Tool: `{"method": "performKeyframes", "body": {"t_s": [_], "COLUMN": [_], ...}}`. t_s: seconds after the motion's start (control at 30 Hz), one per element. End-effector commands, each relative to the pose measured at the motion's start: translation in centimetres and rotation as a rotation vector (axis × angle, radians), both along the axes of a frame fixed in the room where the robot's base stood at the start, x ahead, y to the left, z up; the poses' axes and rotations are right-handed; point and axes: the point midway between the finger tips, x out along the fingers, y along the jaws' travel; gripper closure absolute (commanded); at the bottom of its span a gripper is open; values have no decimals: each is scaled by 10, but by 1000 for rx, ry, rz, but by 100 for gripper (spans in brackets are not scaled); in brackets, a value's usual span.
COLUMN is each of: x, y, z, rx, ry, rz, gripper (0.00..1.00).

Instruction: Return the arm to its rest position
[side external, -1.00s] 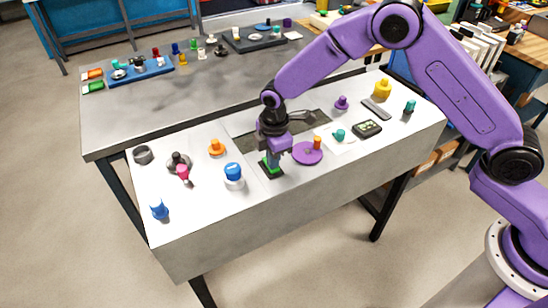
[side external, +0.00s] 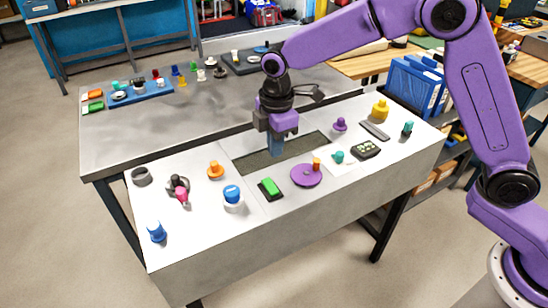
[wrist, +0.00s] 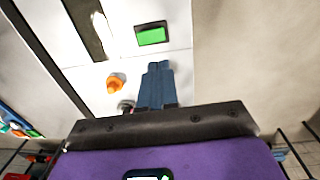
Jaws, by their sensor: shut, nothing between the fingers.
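My gripper (side external: 277,146) is purple with blue-grey fingers. It hangs above the dark slot in the white work surface, raised clear of it in the side view. In the wrist view the fingers (wrist: 158,68) are together with nothing between them. A green block on a black base (side external: 271,188) sits on the white surface, below and in front of my gripper. It also shows in the wrist view (wrist: 152,34), beyond the fingertips.
A blue tray (side external: 140,92) lies on the grey bench behind.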

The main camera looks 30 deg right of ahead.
Motion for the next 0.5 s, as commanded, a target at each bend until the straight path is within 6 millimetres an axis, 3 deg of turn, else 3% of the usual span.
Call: {"method": "performKeyframes", "body": {"t_s": [0.33,0.5], "x": [-3,-26], "y": [-1,-9], "z": [13,23], "rx": [1,7], "ry": [0,2], "rz": [-3,-36], "gripper": [100,100]}}
